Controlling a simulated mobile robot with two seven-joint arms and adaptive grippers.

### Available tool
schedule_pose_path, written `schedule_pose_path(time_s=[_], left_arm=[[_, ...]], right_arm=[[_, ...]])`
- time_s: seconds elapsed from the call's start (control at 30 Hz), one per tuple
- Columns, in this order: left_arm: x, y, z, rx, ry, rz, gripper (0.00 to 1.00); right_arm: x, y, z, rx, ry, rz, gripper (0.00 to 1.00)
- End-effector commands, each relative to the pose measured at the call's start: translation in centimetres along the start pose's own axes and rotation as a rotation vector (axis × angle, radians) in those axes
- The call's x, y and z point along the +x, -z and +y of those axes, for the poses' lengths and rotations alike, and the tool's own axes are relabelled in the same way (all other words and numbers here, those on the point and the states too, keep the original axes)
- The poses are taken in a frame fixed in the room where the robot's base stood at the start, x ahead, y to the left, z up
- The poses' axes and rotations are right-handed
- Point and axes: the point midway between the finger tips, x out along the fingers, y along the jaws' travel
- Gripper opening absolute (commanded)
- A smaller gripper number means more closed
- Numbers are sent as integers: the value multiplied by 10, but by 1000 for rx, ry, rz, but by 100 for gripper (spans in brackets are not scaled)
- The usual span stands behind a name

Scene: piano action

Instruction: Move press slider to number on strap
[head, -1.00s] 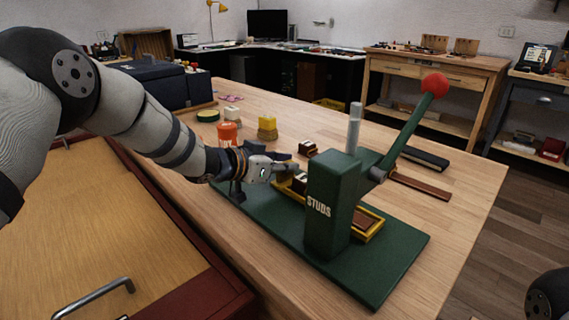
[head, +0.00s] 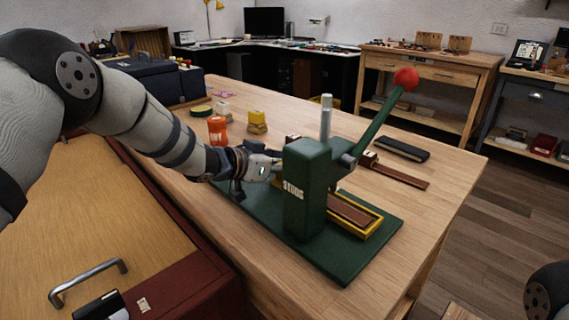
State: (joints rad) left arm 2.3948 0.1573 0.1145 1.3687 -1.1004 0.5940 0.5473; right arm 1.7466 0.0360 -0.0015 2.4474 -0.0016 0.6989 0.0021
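The green press (head: 307,190), marked STUDS, stands upright on its green base plate (head: 350,262). Its lever ends in a red ball (head: 406,79) and is raised to the right. The yellow slider tray (head: 372,231) lies on the base and sticks out to the right of the press column, with a brown strip (head: 352,210) in it. Its left part is mostly hidden behind the column. My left gripper (head: 276,167) is low at the left side of the press, by the slider's hidden end. Its fingertips are partly hidden, so I cannot tell contact or opening. My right gripper is out of view.
A dark case (head: 402,149) and a brown strip (head: 400,177) lie right of the press. The table's front right is clear.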

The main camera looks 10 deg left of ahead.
Motion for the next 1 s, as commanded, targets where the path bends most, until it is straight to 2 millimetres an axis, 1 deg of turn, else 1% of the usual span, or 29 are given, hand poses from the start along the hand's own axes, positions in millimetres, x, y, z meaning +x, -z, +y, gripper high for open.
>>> schedule_pose_path(time_s=[0.07, 0.17, 0.27, 0.4, 0.5, 0.6, 0.73, 1.0], left_arm=[[-1, 0, 0, 0, 0, 1, 35], [-12, 1, -1, 1, 1, 0, 35], [-36, 2, -1, -3, 2, 2, 35], [-76, 2, -2, -3, 3, 3, 35], [-98, 1, -1, -1, 1, 2, 35], [-113, 1, -1, -1, 1, 2, 35], [-120, 0, 0, 0, -1, 1, 35], [-120, 0, 0, 0, 0, 0, 35]], right_arm=[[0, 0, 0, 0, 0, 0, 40], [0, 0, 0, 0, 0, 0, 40], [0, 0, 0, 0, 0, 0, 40], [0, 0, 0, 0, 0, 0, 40], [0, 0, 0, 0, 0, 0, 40], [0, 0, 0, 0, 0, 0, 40], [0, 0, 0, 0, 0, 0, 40], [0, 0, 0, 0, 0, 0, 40]])
